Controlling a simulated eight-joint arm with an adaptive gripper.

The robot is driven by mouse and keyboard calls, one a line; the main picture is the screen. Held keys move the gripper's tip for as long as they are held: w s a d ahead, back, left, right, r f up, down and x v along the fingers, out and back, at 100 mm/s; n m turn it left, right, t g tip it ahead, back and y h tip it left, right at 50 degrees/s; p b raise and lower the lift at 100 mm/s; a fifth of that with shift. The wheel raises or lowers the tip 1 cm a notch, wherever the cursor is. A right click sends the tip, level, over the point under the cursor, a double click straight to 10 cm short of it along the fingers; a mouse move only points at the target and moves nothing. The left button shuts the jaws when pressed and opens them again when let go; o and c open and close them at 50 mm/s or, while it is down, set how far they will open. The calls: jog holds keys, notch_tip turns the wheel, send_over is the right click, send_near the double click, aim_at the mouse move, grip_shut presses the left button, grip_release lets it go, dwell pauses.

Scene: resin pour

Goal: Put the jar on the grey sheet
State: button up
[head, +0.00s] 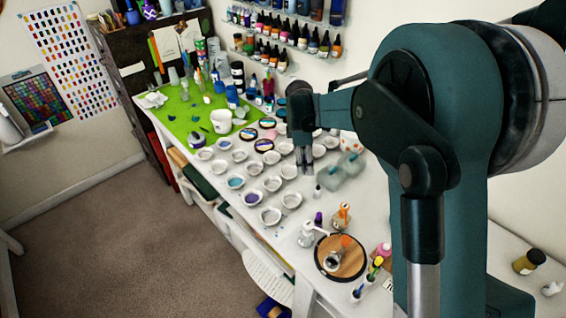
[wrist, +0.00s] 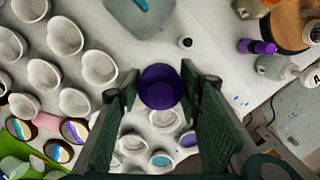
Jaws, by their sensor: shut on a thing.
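My gripper (head: 305,168) is over the white table among the small white cups. In the wrist view its two fingers (wrist: 162,84) are closed on the sides of a round purple-topped jar (wrist: 160,88). In the head view I cannot make the jar out at the fingers. The grey sheet (wrist: 122,18) lies flat at the top of the wrist view, apart from the jar, with a small blue thing on it. In the head view the grey sheet (head: 338,179) lies just right of my gripper.
Several white cups (head: 271,215) crowd the table left of and below my gripper. A small dark-capped bottle (wrist: 185,43) stands near the sheet. A round wooden board (head: 341,262) with bottles is nearer the front. A green mat (head: 185,118) lies at the back left.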

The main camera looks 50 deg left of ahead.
send_over(305, 187)
jog(key=shift+s+a+f, duration=0.1)
jog(key=shift+s+f, duration=0.05)
jog(key=shift+f, duration=1.4)
jog(key=shift+s+a+f, duration=0.1)
jog(key=shift+f, duration=1.45)
jog(key=shift+f, duration=1.9)
jog(key=shift+f, duration=0.1)
jog(key=o, duration=0.5)
jog(key=shift+o, duration=1)
